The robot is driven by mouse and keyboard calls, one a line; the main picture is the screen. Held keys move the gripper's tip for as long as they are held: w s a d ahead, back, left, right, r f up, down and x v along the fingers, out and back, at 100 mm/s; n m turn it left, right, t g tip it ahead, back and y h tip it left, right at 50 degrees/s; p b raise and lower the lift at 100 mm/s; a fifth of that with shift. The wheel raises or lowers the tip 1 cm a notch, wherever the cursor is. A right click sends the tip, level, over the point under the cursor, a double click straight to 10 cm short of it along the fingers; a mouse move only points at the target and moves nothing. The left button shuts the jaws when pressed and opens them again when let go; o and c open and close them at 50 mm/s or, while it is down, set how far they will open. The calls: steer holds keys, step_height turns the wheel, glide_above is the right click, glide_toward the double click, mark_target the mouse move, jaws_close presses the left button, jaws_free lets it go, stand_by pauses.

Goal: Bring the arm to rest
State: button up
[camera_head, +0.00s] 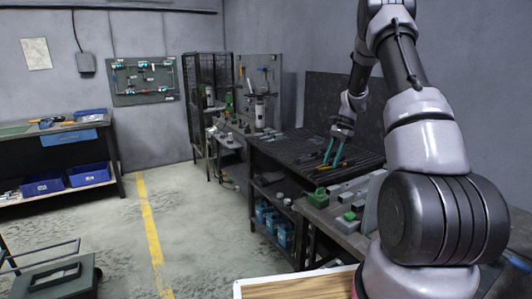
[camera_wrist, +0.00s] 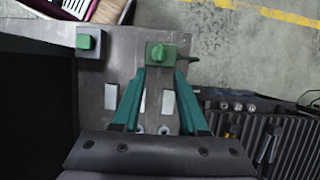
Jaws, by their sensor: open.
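My gripper (camera_head: 333,156) has teal fingers and hangs at the end of my raised arm, in front of the dark slatted bench top in the head view. In the wrist view my gripper (camera_wrist: 161,78) is open, its two fingers spread with nothing held between them. Beyond the fingertips a green block-like part (camera_wrist: 162,54) sits on a grey metal surface (camera_wrist: 122,60). Light grey pieces show below, between and beside the fingers. My arm is bent, with its upper part cut off by the top of the head view.
The slatted bench (camera_head: 285,150) stands along the right wall. A nearer bench carries grey metal pieces and a green part (camera_head: 318,198). Blue bins (camera_head: 90,174) sit under the left bench. Open floor with a yellow line (camera_head: 150,225) lies between.

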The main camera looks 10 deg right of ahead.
steer(key=s+a+r+n+t, duration=0.1)
steer(key=s+a+r, duration=0.25)
steer(key=r, duration=0.35)
steer(key=s+a+r+n+t+h, duration=0.1)
steer(key=s+a+r+n+t, duration=0.1)
steer(key=s+r, duration=0.35)
steer(key=s+a+r+n+t, duration=0.1)
steer(key=s+a+r, duration=0.1)
steer(key=r, duration=0.7)
steer(key=s+a+r+n+t, duration=0.1)
steer(key=s+a+r, duration=0.1)
steer(key=s, duration=0.4)
steer(key=s+a+r+n+t, duration=0.2)
steer(key=s+r, duration=0.1)
steer(key=s, duration=0.4)
steer(key=s+a+r+n+t+h, duration=0.1)
steer(key=s+r+n+t, duration=0.1)
steer(key=s, duration=0.5)
steer(key=shift+s+a+r, duration=0.25)
steer(key=shift+a, duration=0.15)
